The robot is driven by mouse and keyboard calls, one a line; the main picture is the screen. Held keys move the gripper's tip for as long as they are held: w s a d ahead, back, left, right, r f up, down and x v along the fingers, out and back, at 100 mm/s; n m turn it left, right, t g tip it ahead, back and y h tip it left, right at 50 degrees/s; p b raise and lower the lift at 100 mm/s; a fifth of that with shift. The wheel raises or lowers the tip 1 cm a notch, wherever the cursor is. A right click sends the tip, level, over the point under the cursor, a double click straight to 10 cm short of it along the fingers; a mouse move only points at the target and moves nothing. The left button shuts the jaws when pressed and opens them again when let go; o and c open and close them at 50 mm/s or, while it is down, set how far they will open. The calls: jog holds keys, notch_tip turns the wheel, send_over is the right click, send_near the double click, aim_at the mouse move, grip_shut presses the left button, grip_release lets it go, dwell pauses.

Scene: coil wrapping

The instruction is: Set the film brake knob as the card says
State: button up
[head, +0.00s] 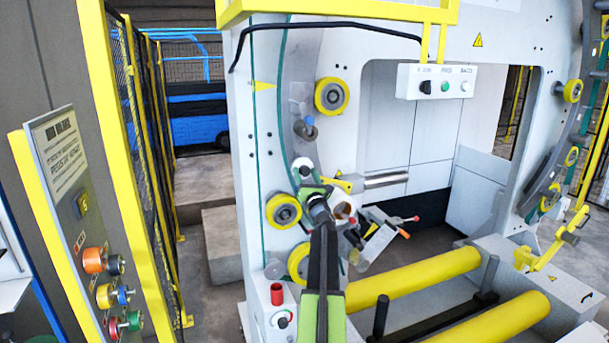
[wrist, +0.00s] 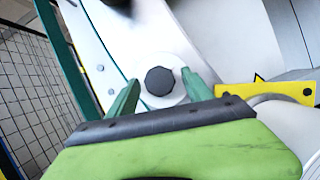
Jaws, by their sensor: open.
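A dark, many-sided knob (wrist: 160,81) sits on a round white dial (wrist: 172,63) on the machine's pale frame in the wrist view. My gripper (wrist: 160,76) is open, its two green fingers apart, one on each side of the knob in the picture. Contact cannot be told. No pointer mark on the knob can be made out. In the head view the dial (head: 302,163) shows just above my gripper (head: 314,190). A card (head: 58,150) with printed lines hangs on the panel at left; its small text is too blurred to read surely.
A yellow bracket (wrist: 268,92) is close to the right of the fingers. Yellow-rimmed rollers (head: 332,96) (head: 284,211) stand out around my arm. Yellow long rollers (head: 415,281) lie low in front. The left panel carries several coloured knobs (head: 93,260).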

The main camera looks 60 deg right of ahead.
grip_shut()
jog(key=shift+a+f, duration=0.1)
jog(key=shift+a, duration=0.05)
jog(key=m+g, duration=0.1)
jog(key=m, duration=0.1)
jog(key=m+h+p, duration=0.1)
jog(key=m, duration=0.1)
jog(key=m+g, duration=0.1)
jog(key=shift+w+r+m+g+h+p, duration=0.1)
jog(key=shift+r+m+g+h+p, duration=0.2)
jog(key=shift+r+m+h+p, duration=0.1)
jog(key=m+g+p, duration=0.1)
jog(key=m+g, duration=0.1)
jog(key=m, duration=0.2)
jog(key=shift+m+p, duration=0.3)
jog(key=shift+p, duration=0.1)
jog(key=shift+m+g+p, duration=0.3)
jog(key=shift+m, duration=0.4)
jog(key=shift+f+h, duration=0.1)
jog(key=shift+h, duration=0.2)
